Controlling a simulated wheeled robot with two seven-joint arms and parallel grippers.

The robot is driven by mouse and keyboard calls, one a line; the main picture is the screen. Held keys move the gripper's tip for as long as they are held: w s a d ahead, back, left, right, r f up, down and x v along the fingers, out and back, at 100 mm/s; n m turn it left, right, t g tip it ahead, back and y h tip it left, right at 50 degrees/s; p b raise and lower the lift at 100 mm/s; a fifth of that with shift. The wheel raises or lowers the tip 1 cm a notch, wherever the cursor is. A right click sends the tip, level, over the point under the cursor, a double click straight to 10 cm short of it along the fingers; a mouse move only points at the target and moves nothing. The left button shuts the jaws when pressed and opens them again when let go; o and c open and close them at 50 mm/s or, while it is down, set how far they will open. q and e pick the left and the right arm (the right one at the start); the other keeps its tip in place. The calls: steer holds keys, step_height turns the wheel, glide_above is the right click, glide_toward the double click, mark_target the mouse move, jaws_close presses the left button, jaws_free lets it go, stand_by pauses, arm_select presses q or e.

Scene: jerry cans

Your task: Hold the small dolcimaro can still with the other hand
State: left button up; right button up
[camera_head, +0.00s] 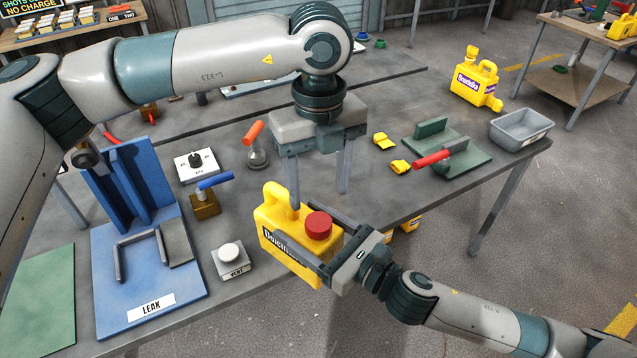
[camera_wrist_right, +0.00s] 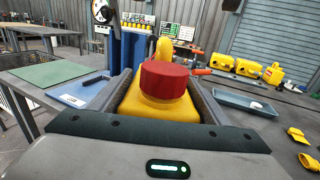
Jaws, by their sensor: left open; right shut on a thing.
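The small yellow dolcimaro can (camera_head: 270,213) is near the table's front edge in the head view, upright with a red cap (camera_head: 319,225) and its handle to the left. Its dark label is partly covered. My right gripper (camera_head: 293,222) is shut on the can's body from the right, a finger along each side. The wrist view shows the can (camera_wrist_right: 158,110) between both fingers, red cap towards me. My left gripper (camera_head: 318,196) is open and points down over the can, its fingers apart. I cannot tell whether its fingertips touch the can.
Left of the can are a VENT button box (camera_head: 232,257), a blue LEAK fixture (camera_head: 110,270) and a blue-handled valve (camera_head: 205,203). Behind right are yellow pieces (camera_head: 385,141), a green fixture with a red handle (camera_head: 455,150) and a grey tray (camera_head: 521,128).

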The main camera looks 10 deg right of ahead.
mark_target(319, 221)
arm_select(q)
steer(key=shift+n, duration=0.4)
steer(key=shift+f, duration=4)
steer(key=c, duration=1.1)
